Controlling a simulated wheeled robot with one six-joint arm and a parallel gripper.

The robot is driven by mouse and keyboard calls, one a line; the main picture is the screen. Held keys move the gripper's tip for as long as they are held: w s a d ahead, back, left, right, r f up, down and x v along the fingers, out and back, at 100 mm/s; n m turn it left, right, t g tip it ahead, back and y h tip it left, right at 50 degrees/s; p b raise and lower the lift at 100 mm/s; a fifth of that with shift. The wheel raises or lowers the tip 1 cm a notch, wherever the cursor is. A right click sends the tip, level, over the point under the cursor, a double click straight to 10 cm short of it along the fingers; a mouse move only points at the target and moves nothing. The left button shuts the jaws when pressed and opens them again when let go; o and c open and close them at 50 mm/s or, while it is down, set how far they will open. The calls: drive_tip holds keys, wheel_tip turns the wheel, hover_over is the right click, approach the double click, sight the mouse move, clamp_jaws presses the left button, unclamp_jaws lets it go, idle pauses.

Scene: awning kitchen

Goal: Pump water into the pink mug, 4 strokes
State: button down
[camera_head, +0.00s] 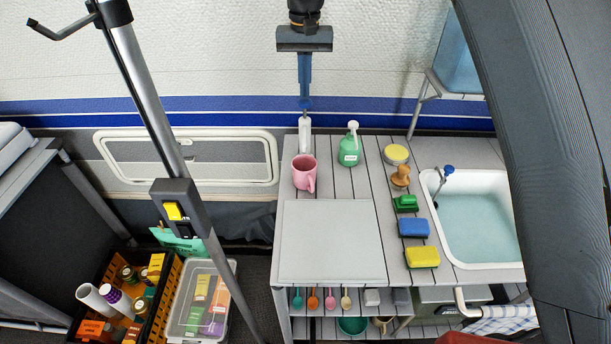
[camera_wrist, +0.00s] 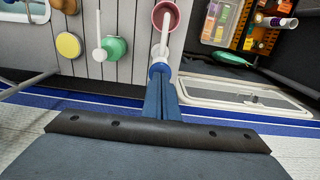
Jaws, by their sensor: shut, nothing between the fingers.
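The pink mug (camera_head: 304,173) stands upright near the back left corner of the slatted counter. It also shows in the wrist view (camera_wrist: 176,12), with its open mouth toward the camera. The white pump (camera_head: 304,134) stands just behind the mug at the counter's back edge; the wrist view shows part of it (camera_wrist: 163,50) reaching toward the mug. My gripper (camera_head: 305,98) is shut and empty, its blue fingers pointing down over the pump's top. I cannot tell whether the fingertips touch the pump. Water inside the mug cannot be made out.
A green bottle (camera_head: 350,146) stands right of the pump. A yellow-lidded round tin (camera_head: 396,154), a brush (camera_head: 401,176) and sponges (camera_head: 413,228) lie left of the water-filled sink (camera_head: 432,184). A pale board (camera_head: 330,242) lies in front of the mug. A grey pole (camera_head: 140,75) rises at left.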

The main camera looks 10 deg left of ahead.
sight(305, 100)
drive_tip(key=shift+f, duration=0.2)
idle(0.3)
drive_tip(key=shift+f+b, duration=0.7)
drive_tip(key=shift+f, duration=1.2)
drive_tip(key=shift+r+p, duration=1.1)
drive_tip(key=shift+r, duration=1.05)
drive_tip(key=shift+r, duration=0.1)
wheel_tip(305, 100, up, 6)
drive_tip(key=p, duration=0.3)
